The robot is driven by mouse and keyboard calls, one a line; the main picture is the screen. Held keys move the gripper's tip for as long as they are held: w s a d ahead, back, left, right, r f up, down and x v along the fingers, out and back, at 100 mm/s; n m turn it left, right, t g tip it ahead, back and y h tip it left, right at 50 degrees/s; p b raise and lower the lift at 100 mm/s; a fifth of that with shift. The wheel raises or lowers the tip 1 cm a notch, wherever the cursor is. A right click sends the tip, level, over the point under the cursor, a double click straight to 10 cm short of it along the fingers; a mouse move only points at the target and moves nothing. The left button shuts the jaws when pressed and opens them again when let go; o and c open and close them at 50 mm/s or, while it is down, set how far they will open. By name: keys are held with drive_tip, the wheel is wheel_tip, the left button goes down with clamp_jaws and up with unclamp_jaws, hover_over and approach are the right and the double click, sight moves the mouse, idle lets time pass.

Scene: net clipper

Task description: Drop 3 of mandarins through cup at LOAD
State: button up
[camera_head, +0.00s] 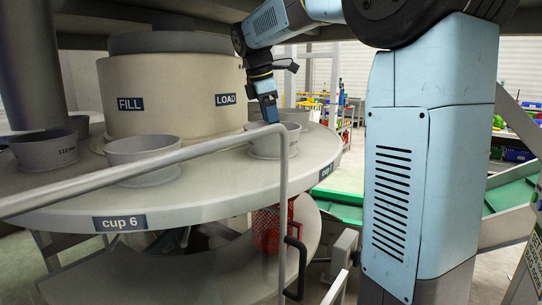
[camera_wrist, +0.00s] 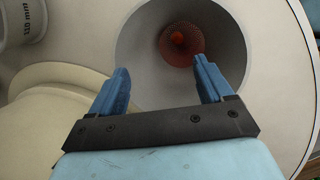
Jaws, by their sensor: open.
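The LOAD sign (camera_head: 226,99) is on the drum above the round table (camera_head: 215,195). A grey cup (camera_head: 268,145) stands on the table near that sign, with a red net (camera_head: 266,232) hanging below. My gripper (camera_head: 270,118) is over this cup, pointing down. In the wrist view my gripper (camera_wrist: 163,75) is open, with nothing between its blue fingers. Beyond the fingers is the open cup (camera_wrist: 140,45), with red net at its bottom. No loose mandarins show elsewhere.
Other cups stand around the table, one at front (camera_head: 143,160) and one at left (camera_head: 45,150). A grey rail (camera_head: 284,215) crosses in front of the table. A FILL sign (camera_head: 130,104) is on the drum. A green surface (camera_head: 345,205) lies at the right.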

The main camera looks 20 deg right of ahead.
drive_tip(key=shift+r, duration=0.1)
drive_tip(key=v, duration=1.1)
drive_tip(key=shift+r, duration=0.35)
drive_tip(key=shift+a, duration=0.15)
